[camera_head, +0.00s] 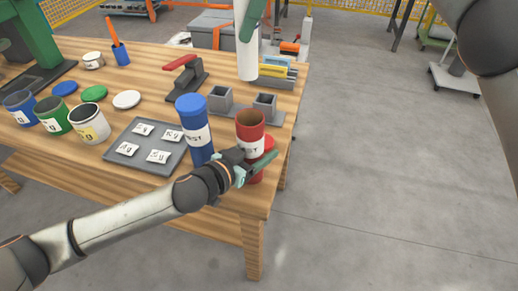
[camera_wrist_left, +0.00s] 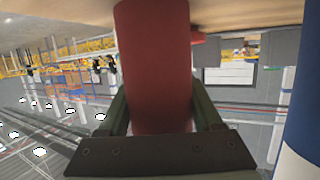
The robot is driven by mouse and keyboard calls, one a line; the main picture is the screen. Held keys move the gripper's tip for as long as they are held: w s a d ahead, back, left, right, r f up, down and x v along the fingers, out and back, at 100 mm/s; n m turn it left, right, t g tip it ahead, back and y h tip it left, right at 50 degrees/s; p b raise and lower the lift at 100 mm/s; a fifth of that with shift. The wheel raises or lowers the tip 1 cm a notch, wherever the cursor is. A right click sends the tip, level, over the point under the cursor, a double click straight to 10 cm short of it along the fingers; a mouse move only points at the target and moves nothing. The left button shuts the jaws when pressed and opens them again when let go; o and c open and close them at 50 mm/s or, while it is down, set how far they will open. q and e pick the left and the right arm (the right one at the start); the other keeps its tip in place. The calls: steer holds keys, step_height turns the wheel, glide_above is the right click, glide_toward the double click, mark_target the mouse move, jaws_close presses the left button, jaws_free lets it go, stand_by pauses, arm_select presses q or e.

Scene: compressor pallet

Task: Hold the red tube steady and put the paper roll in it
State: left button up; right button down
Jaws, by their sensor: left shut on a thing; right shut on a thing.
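The red tube (camera_head: 249,149) stands upright at the table's near right corner, with its open top showing a brown inside. My left gripper (camera_head: 257,167) is shut around its lower part. In the left wrist view the red tube (camera_wrist_left: 156,70) sits between both fingers. The white paper roll (camera_head: 247,59) hangs upright in the air, beyond the red tube and above it in the picture. My right gripper (camera_head: 252,20) is shut on the roll's upper part, partly cut off by the top edge. The roll is apart from the tube.
A blue tube (camera_head: 194,130) stands close left of the red tube. Grey square holders (camera_head: 264,106) are just behind it. A grey tray (camera_head: 132,165) with labelled packets lies to the left, with open paint cans (camera_head: 89,123) beyond. A red-handled tool (camera_head: 185,76) stands behind.

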step_height(320, 180, down, 13)
stand_by(1.5)
steer(key=shift+c, duration=1.9)
jaws_free()
steer(key=s+v, duration=0.1)
steer(key=v, duration=1.1)
steer(key=shift+w, duration=0.45)
